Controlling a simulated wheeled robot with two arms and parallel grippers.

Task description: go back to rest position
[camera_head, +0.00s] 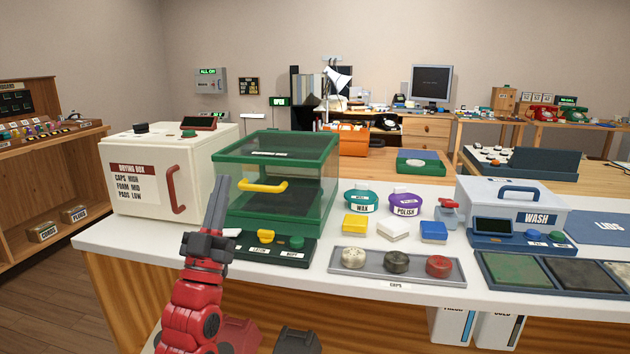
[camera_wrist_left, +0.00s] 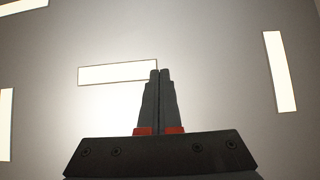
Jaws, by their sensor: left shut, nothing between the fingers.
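My left gripper (camera_head: 217,205) rises on its red arm at the front edge of the white table, in front of the green glass case. Its fingers point up. In the left wrist view the two dark fingers (camera_wrist_left: 159,95) are pressed together with nothing between them, against a ceiling with light panels. The gripper appears apart from the things on the table. My right gripper is not in view in either picture.
A grey tray (camera_head: 345,268) with three caps, colored pads, tins and a wash box (camera_head: 495,190) lie right. A wooden shelf (camera_head: 75,188) stands far left. Open floor (camera_head: 60,290) shows lower left.

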